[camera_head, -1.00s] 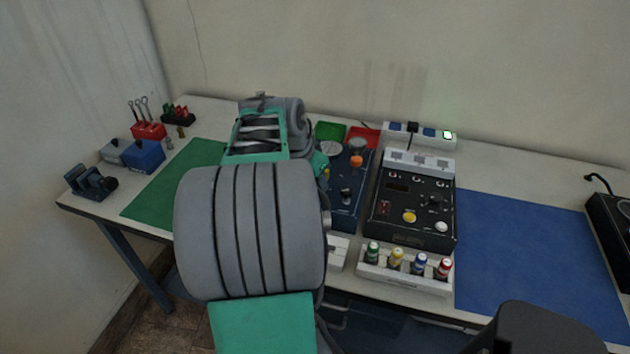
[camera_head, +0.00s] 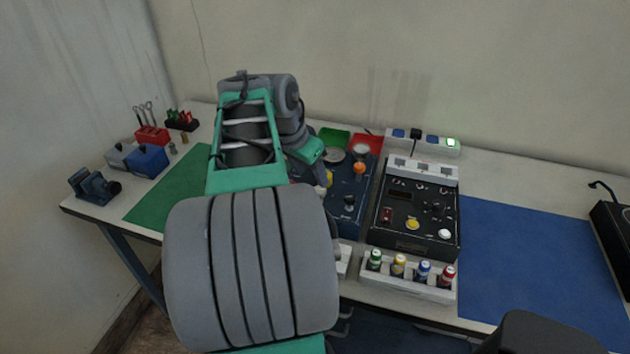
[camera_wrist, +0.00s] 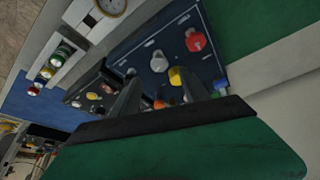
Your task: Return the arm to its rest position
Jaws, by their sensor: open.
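My arm (camera_head: 250,265) stands raised and bent over the left-middle of the bench in the head view. Its wrist end (camera_head: 305,150) is above the left edge of the dark blue panel (camera_head: 350,190). My gripper's fingers are hidden behind the arm in that view. In the wrist view my gripper (camera_wrist: 158,73) is open, with its two dark fingers apart and nothing held between them.
A black control box (camera_head: 415,210) stands right of the panel, with a white rack (camera_head: 405,280) of small coloured-cap bottles before it. A blue mat (camera_head: 530,255) is clear on the right. A green mat (camera_head: 165,195), blue boxes (camera_head: 148,160) and a red tool holder (camera_head: 152,136) are left.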

